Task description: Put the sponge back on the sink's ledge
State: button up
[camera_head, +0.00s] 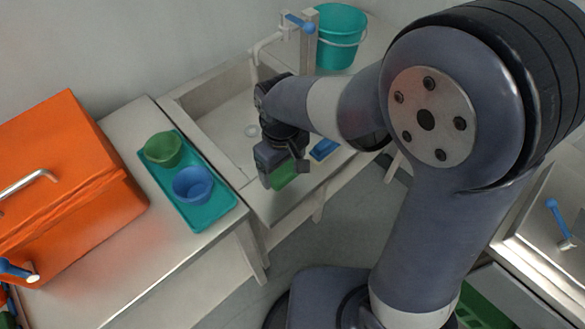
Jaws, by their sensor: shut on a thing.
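A green block (284,177), which looks like the sponge, is under the end of my gripper (283,165). My gripper points down and is shut on it, over the front part of the sink (215,127). The gripper hides part of the green block, and I cannot tell whether it touches the sink's front ledge (283,203). A flat blue item (324,149) lies on the ledge to the right of the gripper; my arm partly hides it.
A teal tray (218,212) with a green bowl (163,148) and a blue bowl (193,185) is on the counter left of the sink. An orange box (70,190) stands farther left. A teal bucket (338,38) and the tap (268,42) are at the back.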

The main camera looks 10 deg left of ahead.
aim_at(283, 167)
jog(key=shift+f, duration=2.7)
jog(key=shift+f, duration=0.2)
jog(key=o, duration=0.9)
jog(key=shift+r, duration=0.15)
notch_tip(283, 167, up, 12)
jog(key=shift+r, duration=0.1)
